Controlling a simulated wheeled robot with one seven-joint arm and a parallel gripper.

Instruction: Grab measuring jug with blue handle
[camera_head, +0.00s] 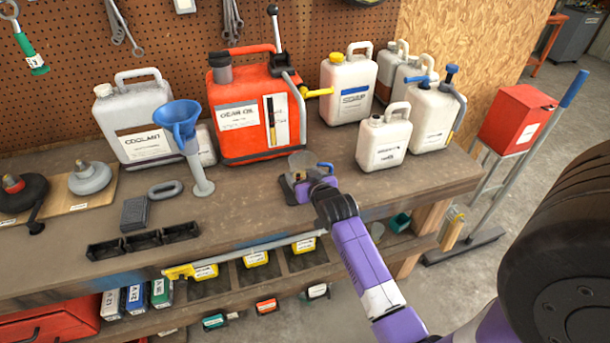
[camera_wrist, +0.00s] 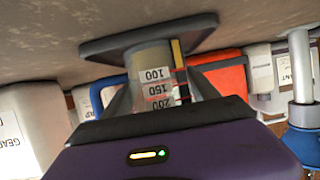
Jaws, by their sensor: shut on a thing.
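The measuring jug (camera_head: 302,160) is small, clear grey, with a dark base, on the front of the workbench. In the wrist view the picture is upside down; the jug (camera_wrist: 150,75) shows marks 100, 150 and 200, and its dark base (camera_wrist: 105,48) is at or close to the bench top. A blue handle (camera_head: 326,167) shows at its right side; a blue curve (camera_wrist: 97,92) at the left in the wrist view looks like it. My gripper (camera_head: 312,187) is shut on the jug from the front. Its fingers (camera_wrist: 160,122) hide part of the jug.
An orange gear oil can (camera_head: 240,95) stands behind, a blue funnel (camera_head: 178,120) to the left. White cans (camera_head: 383,140) stand behind right. Black trays (camera_head: 145,243) lie at the front left edge. The bench between funnel and jug is clear.

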